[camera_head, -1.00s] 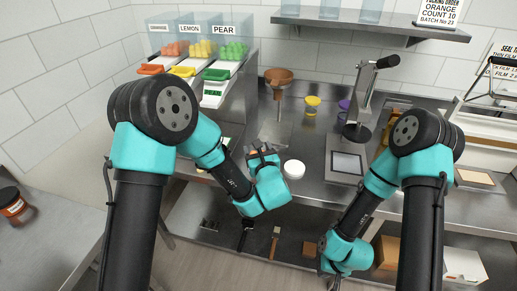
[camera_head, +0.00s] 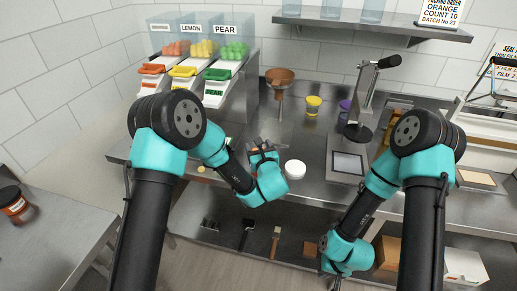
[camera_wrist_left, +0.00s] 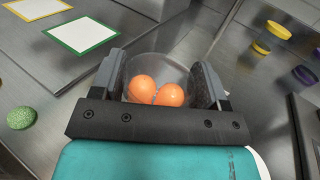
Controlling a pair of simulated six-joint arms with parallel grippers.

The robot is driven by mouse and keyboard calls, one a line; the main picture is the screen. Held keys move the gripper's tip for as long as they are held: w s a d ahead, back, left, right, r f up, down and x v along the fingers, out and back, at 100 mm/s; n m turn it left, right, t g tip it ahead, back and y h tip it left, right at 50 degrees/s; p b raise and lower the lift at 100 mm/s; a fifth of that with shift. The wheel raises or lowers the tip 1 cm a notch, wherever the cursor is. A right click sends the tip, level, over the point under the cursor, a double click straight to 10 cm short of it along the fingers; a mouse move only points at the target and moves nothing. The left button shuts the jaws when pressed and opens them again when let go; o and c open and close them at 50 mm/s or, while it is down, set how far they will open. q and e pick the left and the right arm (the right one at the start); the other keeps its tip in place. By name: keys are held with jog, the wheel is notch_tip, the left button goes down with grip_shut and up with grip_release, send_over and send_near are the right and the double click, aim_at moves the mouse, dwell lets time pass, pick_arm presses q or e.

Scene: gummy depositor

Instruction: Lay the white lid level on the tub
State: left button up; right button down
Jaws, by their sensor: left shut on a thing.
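My left gripper (camera_head: 262,148) is at the counter. In the left wrist view, its two fingers (camera_wrist_left: 162,82) are closed on the sides of a clear tub (camera_wrist_left: 160,64). Two orange gummies (camera_wrist_left: 156,92) lie in the tub. The white lid (camera_head: 294,169) lies flat on the counter just right of the left gripper, apart from the tub. A white edge, probably of the lid, shows at the lower right in the left wrist view. My right gripper (camera_head: 332,282) hangs low in front of the counter, at the bottom edge; its fingers are too unclear to judge.
A brown funnel (camera_head: 280,76) stands behind the left gripper. Yellow tubs (camera_head: 313,104) and a press with a black handle (camera_head: 387,62) stand to the right. Gummy bins with coloured chutes (camera_head: 217,74) are at the back left. A green gummy (camera_wrist_left: 21,118) lies on the counter.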

pick_arm(q)
jog(key=shift+f, duration=0.3)
jog(key=o, duration=1)
jog(key=shift+r, duration=0.1)
jog(key=shift+s, duration=0.1)
jog(key=v, duration=1.1)
jog(key=shift+s+d+r, duration=0.1)
jog(key=shift+s, duration=0.3)
